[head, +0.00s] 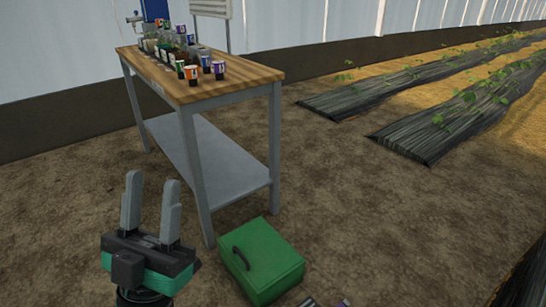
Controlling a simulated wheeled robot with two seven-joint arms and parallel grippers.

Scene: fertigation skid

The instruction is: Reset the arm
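My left gripper (151,208) is at the lower left of the head view, with its two grey fingers pointing up. The fingers stand apart with a gap between them, and nothing shows in the gap. It is in front of the workbench (235,92) and to the left of a green case (264,262), apart from both in the picture. My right gripper does not show.
Several small bottles and labelled cups (191,72) stand on the wooden benchtop, above a grey lower shelf (210,155). The green case lies on the soil by the bench's front leg. Plant beds (455,125) lie at the right; the soil between is clear.

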